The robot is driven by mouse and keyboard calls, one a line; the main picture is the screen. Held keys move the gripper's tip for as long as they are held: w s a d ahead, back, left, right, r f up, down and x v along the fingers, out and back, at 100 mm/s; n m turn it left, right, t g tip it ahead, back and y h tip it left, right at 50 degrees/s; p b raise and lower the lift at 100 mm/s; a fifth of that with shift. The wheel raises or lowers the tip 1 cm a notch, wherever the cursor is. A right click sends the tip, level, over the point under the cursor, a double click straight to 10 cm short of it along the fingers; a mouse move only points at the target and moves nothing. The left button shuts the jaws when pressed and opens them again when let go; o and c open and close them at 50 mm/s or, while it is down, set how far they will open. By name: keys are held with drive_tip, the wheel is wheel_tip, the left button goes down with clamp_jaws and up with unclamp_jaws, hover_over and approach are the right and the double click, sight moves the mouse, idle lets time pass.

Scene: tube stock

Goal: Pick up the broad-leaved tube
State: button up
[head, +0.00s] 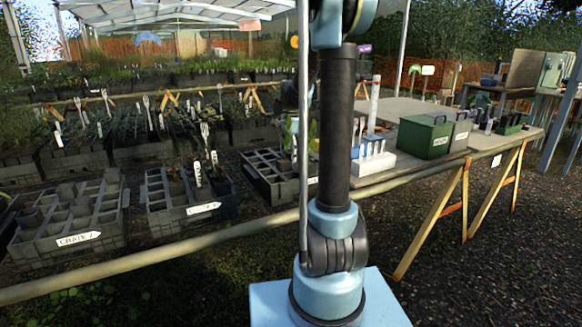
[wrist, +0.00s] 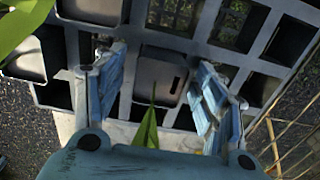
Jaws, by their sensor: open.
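In the wrist view my gripper (wrist: 162,72) is open, its two blue fingers spread on either side of a grey square tube (wrist: 158,80) with a dark slot in it. A pointed green leaf (wrist: 149,128) shows below the tube, close to my gripper's palm. A larger broad leaf (wrist: 20,25) fills the top left corner, close to the camera. I cannot tell which tube either leaf grows from. The fingers show no clear contact with the tube. In the head view my arm hides my gripper.
The gridded crate (wrist: 225,75) has empty cells and another grey tube (wrist: 28,58) at left. A bench (head: 405,112) at right holds a green box (head: 425,136) and a white rack (head: 374,163).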

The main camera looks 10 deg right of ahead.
clamp_jaws()
